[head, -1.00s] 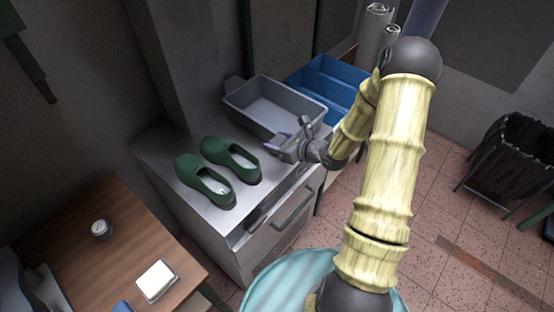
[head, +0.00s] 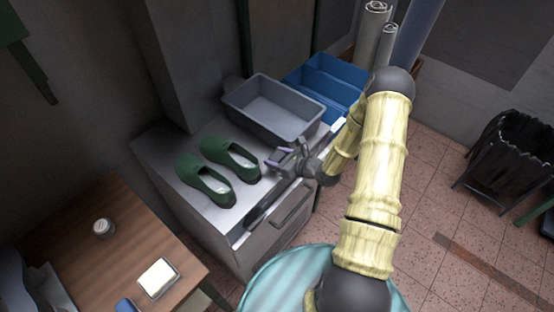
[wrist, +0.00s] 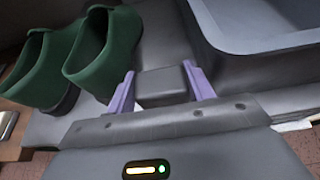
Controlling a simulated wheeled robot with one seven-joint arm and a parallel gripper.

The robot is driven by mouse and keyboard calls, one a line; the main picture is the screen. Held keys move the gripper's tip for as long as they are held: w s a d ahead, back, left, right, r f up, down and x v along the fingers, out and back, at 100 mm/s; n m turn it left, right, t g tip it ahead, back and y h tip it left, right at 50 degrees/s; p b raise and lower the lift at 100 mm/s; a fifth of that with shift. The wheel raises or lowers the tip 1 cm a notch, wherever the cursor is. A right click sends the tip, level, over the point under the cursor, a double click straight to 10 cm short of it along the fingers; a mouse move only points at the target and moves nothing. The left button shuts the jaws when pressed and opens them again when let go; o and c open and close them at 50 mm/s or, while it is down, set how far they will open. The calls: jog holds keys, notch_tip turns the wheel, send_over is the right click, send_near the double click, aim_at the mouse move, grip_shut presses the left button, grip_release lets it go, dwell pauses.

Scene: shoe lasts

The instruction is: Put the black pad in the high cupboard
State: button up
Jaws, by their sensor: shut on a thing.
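My gripper (head: 279,158) is above the right front part of the grey metal cabinet top, between the green shoes and the grey bin. In the wrist view its two purple fingers (wrist: 160,84) are shut on a small dark block, the black pad (wrist: 163,85). In the head view the pad is too small and covered to make out clearly. I cannot tell whether the pad touches the cabinet top. No high cupboard can be made out in either view.
A pair of green shoes (head: 231,158) stands left of my gripper. A grey bin (head: 272,133) and a blue bin (head: 318,100) are behind it. A wooden table (head: 75,240) is at lower left. A black basket (head: 508,155) stands on the tiled floor at right.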

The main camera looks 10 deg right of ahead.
jog(key=shift+f, duration=0.85)
jog(key=shift+f, duration=0.15)
jog(key=o, duration=0.7)
